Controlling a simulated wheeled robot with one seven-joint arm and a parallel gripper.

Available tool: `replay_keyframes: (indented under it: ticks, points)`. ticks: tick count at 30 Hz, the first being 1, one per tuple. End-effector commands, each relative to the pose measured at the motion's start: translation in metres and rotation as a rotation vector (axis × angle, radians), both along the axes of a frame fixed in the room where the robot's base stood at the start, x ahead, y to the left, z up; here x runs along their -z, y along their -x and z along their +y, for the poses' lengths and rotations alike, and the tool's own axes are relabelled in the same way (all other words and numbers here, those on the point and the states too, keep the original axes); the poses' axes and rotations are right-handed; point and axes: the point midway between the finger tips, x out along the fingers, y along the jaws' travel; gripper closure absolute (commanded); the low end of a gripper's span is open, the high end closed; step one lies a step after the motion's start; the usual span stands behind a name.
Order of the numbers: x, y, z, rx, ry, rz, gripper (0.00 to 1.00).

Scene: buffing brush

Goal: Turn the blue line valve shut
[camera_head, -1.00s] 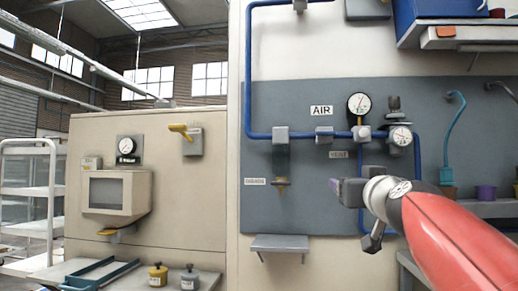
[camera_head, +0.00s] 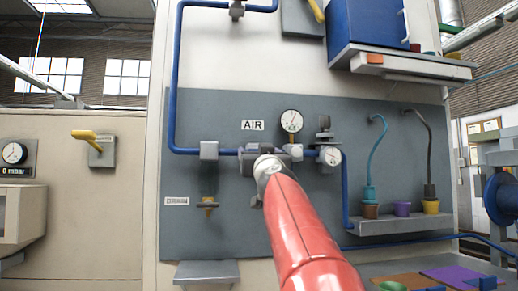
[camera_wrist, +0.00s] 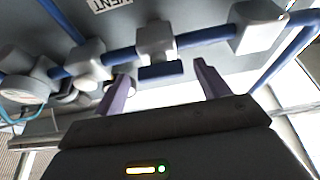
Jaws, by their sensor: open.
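The blue line (camera_head: 222,151) runs along the grey panel under the AIR label in the head view. In the wrist view, a light grey valve body (camera_wrist: 155,36) sits on the blue line, with a short dark blue handle (camera_wrist: 160,71) on its near side. My gripper (camera_wrist: 160,69) is open there, with one purple-grey finger on each side of the handle and a visible gap to each. Contact cannot be seen. In the head view, my gripper (camera_head: 250,162) is in front of the line, left of the round gauge, and largely hides the valve.
Pressure gauges (camera_head: 291,121) and a regulator (camera_head: 329,155) stand just right of my gripper. A DRAIN valve (camera_head: 208,205) hangs lower left. A grey shelf (camera_head: 207,273) juts out below. A yellow lever (camera_head: 90,135) is on the left wall. Grey pipe blocks (camera_wrist: 258,25) flank the valve.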

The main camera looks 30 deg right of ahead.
Motion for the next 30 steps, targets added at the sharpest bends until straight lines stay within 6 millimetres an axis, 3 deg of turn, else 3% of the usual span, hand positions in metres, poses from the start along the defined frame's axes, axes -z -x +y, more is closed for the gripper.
replay_keyframes:
  ticks: [8, 18, 30]
  points:
    - [0.0001, -0.0013, -0.0005, 0.0, 0.0, 0.0, 0.27]
    - [0.0, -0.0012, -0.0003, 0.0, 0.0, 0.0, 0.7]
    - [-0.0019, -0.0013, 0.0005, 0.0, -0.08, -0.022, 0.7]
